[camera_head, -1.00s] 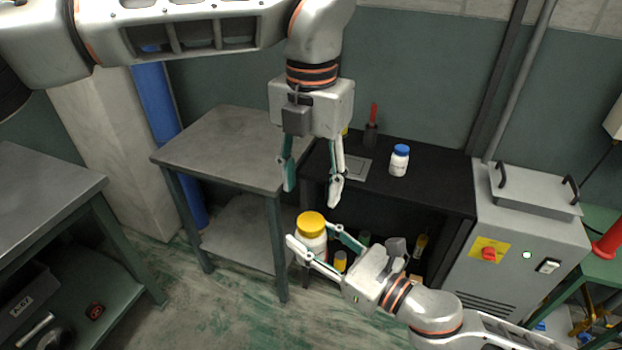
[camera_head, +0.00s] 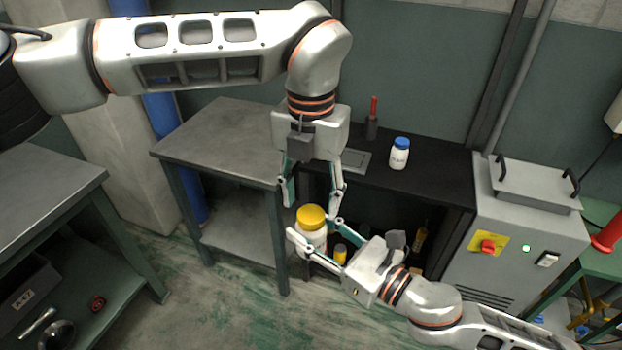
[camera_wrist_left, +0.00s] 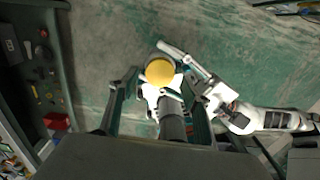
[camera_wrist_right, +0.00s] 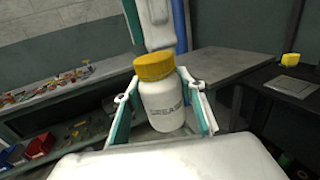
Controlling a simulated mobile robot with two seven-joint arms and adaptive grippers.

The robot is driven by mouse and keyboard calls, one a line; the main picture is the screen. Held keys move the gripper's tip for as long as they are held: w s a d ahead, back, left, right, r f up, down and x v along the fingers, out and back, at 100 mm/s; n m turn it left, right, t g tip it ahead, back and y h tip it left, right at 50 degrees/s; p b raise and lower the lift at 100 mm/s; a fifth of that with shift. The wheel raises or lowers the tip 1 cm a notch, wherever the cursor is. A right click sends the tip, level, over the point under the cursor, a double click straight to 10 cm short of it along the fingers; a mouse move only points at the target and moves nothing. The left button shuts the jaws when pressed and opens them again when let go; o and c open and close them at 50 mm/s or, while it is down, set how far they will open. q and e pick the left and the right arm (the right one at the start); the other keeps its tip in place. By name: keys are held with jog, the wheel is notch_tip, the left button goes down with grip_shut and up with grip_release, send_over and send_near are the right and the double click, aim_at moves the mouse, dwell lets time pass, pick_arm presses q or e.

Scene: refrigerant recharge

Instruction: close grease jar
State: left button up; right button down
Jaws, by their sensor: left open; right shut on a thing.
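The grease jar is a white jar (camera_head: 311,240) with a yellow lid (camera_head: 311,216) seated on its top. My right gripper (camera_head: 312,243) is shut on the jar's body and holds it in the air in front of the black bench. In the right wrist view the jar (camera_wrist_right: 163,106) stands nearly upright between the fingers, with the lid (camera_wrist_right: 154,66) on top. My left gripper (camera_head: 313,193) is open and points down just above the lid, with nothing between its fingers. In the left wrist view the lid (camera_wrist_left: 160,72) is seen from above.
A black bench (camera_head: 435,182) behind carries a white bottle with a blue cap (camera_head: 399,153) and a red-handled tool (camera_head: 373,119). A grey table (camera_head: 215,145) stands left of it. A grey machine (camera_head: 530,236) stands at the right. A yellow item (camera_wrist_right: 290,60) shows on the bench.

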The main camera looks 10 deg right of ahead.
pick_arm(q)
jog(key=shift+f, duration=1.4)
jog(key=c, duration=1.1)
jog(key=shift+c, duration=0.2)
jog(key=o, duration=1.3)
notch_tip(320, 180, up, 12)
jog(key=shift+r, duration=0.1)
